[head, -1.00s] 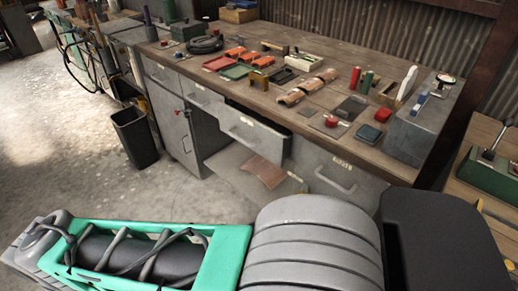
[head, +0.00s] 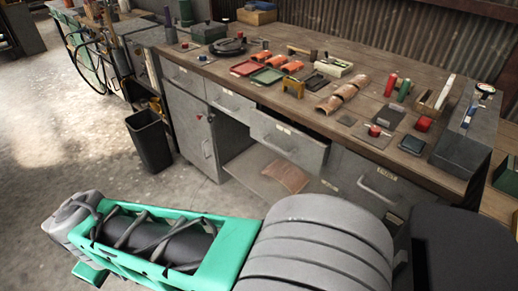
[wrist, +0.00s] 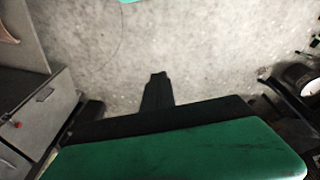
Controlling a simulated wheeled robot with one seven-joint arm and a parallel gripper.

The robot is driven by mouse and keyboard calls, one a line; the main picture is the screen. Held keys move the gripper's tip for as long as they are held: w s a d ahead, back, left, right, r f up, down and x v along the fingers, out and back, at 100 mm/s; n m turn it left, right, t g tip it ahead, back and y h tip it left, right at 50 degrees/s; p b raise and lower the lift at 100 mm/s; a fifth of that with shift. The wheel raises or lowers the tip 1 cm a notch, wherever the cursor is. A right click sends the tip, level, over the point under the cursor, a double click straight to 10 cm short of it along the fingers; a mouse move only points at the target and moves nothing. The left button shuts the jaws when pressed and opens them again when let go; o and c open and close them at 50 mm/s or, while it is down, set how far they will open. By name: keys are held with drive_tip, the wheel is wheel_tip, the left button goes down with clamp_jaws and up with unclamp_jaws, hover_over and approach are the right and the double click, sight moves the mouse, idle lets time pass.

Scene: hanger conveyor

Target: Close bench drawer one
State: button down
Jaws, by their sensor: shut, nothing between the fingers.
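The grey metal bench has a row of drawers with bar handles and small labels that I cannot read. One drawer (head: 287,141) in the middle of the row is pulled out, and its dark inside shows along the top. The drawers to its left (head: 230,101) and right (head: 364,183) look closed. I cannot tell from the labels which is drawer one. My gripper (wrist: 157,88) shows as dark, shut fingers over the floor in the wrist view, touching nothing. It is out of sight in the head view, where my green arm crosses the foreground.
The bench top (head: 345,80) carries trays, red cans, tiles and a grey box (head: 465,140). A low shelf (head: 238,170) holds a brown sheet (head: 286,177). A black bin (head: 150,142) stands left of the bench. The floor (head: 60,155) at left is open.

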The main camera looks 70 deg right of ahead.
drive_tip(key=s+d+r+n+g+h+p, duration=0.2)
drive_tip(key=d+n+h+p, duration=0.45)
drive_tip(key=d, duration=1.55)
drive_tip(key=s+d+r+n+g+h+p, duration=0.3)
drive_tip(key=s+d+n+g+p, duration=0.3)
drive_tip(key=s+d, duration=1)
drive_tip(key=s+d+f, duration=0.2)
drive_tip(key=d, duration=0.3)
drive_tip(key=s+d+f+t, duration=0.1)
drive_tip(key=s+d+f, duration=0.1)
drive_tip(key=d, duration=0.4)
drive_tip(key=shift+s+f, duration=0.3)
drive_tip(key=shift+f, duration=0.45)
